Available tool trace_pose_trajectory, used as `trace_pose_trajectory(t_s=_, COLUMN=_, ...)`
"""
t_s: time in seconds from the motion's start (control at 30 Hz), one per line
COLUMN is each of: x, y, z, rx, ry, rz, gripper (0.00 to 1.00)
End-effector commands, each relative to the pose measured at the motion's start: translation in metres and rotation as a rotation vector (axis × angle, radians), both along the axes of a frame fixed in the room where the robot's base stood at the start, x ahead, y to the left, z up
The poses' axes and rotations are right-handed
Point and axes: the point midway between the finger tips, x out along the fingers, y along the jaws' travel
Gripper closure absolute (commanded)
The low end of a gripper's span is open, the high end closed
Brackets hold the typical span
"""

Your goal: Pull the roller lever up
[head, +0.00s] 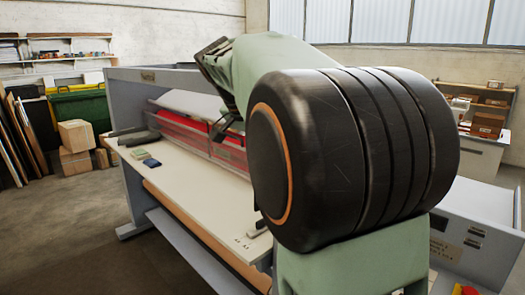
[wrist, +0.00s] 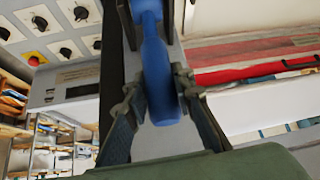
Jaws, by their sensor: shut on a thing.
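The roller lever (wrist: 159,70) shows in the wrist view as a blue bar, narrow at its neck and wider toward its lower end. My gripper (wrist: 160,98) is shut on this wide end, with one dark finger on each side of it. The lever's top runs out of the wrist view, so its full angle cannot be told. In the head view my arm covers the lever and the fingertips. The laminator (head: 170,80) stands behind my arm, with red-striped material along its rollers.
The laminator's light bed (head: 185,185) carries small flat items (head: 152,162). A control panel (wrist: 50,45) with black knobs and a red button on yellow lies beside the lever. Cardboard boxes (head: 75,135) and a green bin (head: 80,105) stand at the left wall.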

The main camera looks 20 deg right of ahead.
Motion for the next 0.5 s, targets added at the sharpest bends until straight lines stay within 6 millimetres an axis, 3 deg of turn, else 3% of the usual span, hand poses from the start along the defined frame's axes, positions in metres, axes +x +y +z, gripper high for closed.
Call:
trace_pose_trajectory(t_s=0.47, x=-0.0025, y=-0.0025, z=0.0004, rx=0.009, ry=0.001, rz=0.0, gripper=1.0)
trace_pose_trajectory(t_s=0.5, x=-0.0025, y=-0.0025, z=0.0004, rx=0.008, ry=0.001, rz=0.0, gripper=0.75)
